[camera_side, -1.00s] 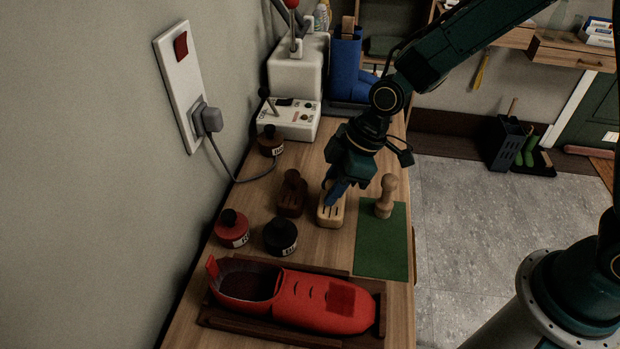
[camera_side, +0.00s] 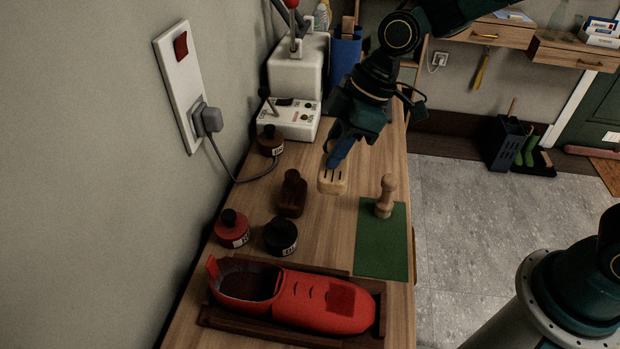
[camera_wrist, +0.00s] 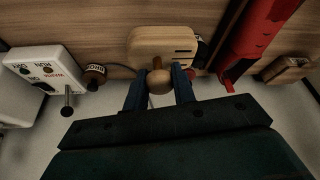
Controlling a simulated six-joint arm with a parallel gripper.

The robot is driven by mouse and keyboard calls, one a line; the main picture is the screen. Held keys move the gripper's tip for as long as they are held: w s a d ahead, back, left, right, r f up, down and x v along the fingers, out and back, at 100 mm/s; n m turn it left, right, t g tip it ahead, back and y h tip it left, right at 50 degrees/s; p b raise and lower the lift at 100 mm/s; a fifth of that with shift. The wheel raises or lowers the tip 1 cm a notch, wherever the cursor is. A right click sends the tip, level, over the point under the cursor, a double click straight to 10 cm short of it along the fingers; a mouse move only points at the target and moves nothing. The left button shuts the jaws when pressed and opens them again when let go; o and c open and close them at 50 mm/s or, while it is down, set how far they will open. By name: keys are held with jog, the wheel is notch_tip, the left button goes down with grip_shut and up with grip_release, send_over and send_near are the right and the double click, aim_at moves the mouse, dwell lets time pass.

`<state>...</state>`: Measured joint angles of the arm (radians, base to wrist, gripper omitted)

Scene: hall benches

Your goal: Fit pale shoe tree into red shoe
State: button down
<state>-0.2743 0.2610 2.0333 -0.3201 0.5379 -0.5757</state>
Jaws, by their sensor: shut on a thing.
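The pale shoe tree (camera_side: 332,183) is a light wooden block with dark slots and a round knob. My gripper (camera_side: 336,160) is shut on its knob and holds it, apparently above the bench. In the wrist view my blue fingers (camera_wrist: 160,92) sit either side of the knob, with the pale block (camera_wrist: 150,42) beyond. The red shoe (camera_side: 325,300) lies in a dark wooden cradle (camera_side: 275,334) at the near end of the bench, its opening to the left. It also shows in the wrist view (camera_wrist: 262,30). The shoe's inside is mostly in shadow.
A dark shoe tree (camera_side: 291,197) stands left of the pale one. A red jar (camera_side: 232,232) and a black jar (camera_side: 280,237) stand between it and the shoe. A green mat (camera_side: 382,250) with a wooden knobbed piece (camera_side: 386,195) lies right. A white control box (camera_side: 290,122) stands behind.

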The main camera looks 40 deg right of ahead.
notch_tip(320, 180, up, 11)
jog(key=shift+f, duration=0.1)
jog(key=shift+w+d+f, duration=0.1)
dwell(0.7)
jog(key=w+d+f+m+t+h, duration=0.1)
jog(key=w+d+f+m+h, duration=0.3)
jog(key=d+m, duration=0.45)
jog(key=w+d+f+m+t+h, duration=0.1)
jog(key=w+d+f+m, duration=0.2)
jog(key=d+f+m, duration=0.55)
jog(key=s+a+r+n+g+y, duration=0.1)
jog(key=a+n+y, duration=0.2)
jog(key=a+n, duration=0.7)
jog(key=s+a+r+n+g+y, duration=0.15)
jog(key=a+n, duration=0.55)
jog(key=a, duration=0.7)
jog(key=s+a+r+n+g+h, duration=0.1)
jog(key=s+a+n+g, duration=0.4)
jog(key=s+a+n, duration=0.7)
jog(key=shift+a+r+n, duration=0.2)
jog(key=shift+a+n, duration=1.4)
jog(key=shift+n, duration=1.3)
